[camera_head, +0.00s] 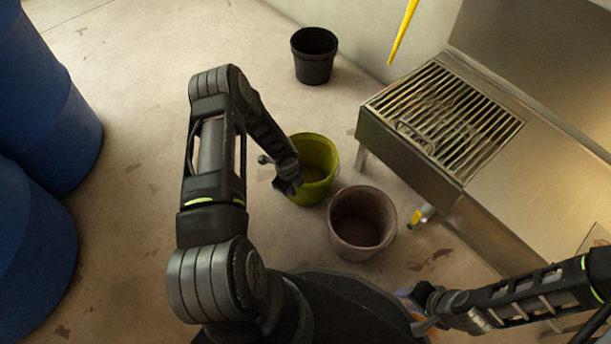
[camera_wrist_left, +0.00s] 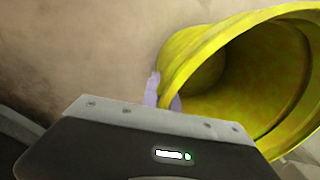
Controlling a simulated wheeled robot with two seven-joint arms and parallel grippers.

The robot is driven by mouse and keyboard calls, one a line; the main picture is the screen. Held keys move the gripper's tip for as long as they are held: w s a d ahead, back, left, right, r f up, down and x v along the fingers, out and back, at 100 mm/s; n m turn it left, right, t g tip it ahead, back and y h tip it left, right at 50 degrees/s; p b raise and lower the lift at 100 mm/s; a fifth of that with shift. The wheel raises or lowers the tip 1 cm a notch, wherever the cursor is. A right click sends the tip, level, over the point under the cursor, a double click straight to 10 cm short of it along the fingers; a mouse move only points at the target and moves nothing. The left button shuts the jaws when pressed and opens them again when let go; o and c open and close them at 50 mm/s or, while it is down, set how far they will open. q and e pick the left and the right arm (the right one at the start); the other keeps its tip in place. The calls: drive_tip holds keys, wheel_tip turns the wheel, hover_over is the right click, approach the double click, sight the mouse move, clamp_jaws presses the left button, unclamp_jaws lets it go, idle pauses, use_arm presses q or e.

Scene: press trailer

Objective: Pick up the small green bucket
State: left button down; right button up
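The small green bucket (camera_head: 322,158), yellow-green with an open top, stands on the floor in the middle of the head view. It also fills the right of the left wrist view (camera_wrist_left: 190,55), with its mouth toward the right. My left gripper (camera_head: 286,188) is at the bucket's left rim. In the left wrist view its pale purple fingers (camera_wrist_left: 163,97) are at the rim, one outside and one seemingly inside; whether they clamp it is unclear. My right gripper (camera_head: 412,309) is low in the head view, with its fingers apart and nothing seen between them.
A brown bucket (camera_head: 362,225) stands close to the right of the green one, and a black bucket (camera_head: 314,56) stands farther back. A metal sink bench with a grate (camera_head: 445,108) is at right. Blue barrels (camera_head: 45,110) stand at left. The floor between barrels and buckets is clear.

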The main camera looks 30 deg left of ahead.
use_arm(q)
drive_tip(key=shift+r, duration=0.1)
wheel_tip(320, 180, up, 10)
drive_tip(key=p, duration=0.4)
idle(0.5)
